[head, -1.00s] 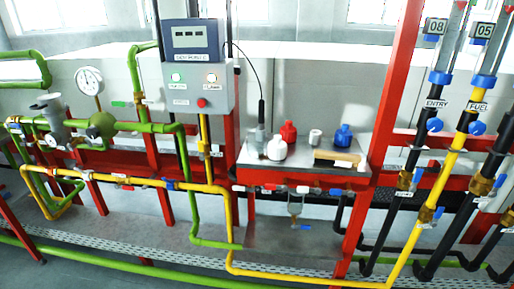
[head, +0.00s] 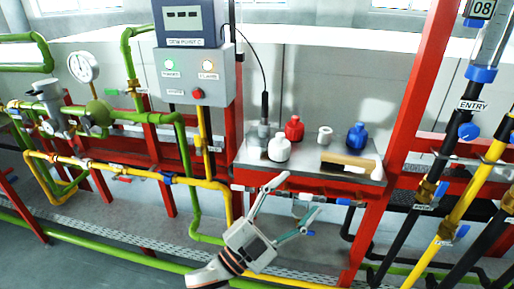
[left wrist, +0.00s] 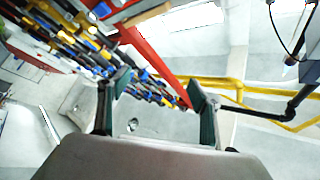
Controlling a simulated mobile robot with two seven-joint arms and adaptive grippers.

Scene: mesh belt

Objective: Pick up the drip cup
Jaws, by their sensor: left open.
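A small white open cup (head: 325,135), which looks like the drip cup, stands upright on the grey shelf (head: 246,156), between a red bottle and a blue bottle. My left gripper (head: 302,193) is open and empty, in front of and below the shelf's front edge, fingers pointing up and right. The cup is apart from the fingers. A clear vessel (head: 299,207) hangs under the shelf and is partly hidden by the fingers. My right gripper is not in view.
A white bottle (head: 279,148), the red bottle (head: 294,129), the blue bottle (head: 356,136) and a wood-handled brush (head: 347,163) crowd the shelf. A red post (head: 408,110) rises at right. Yellow and green pipes run low at left.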

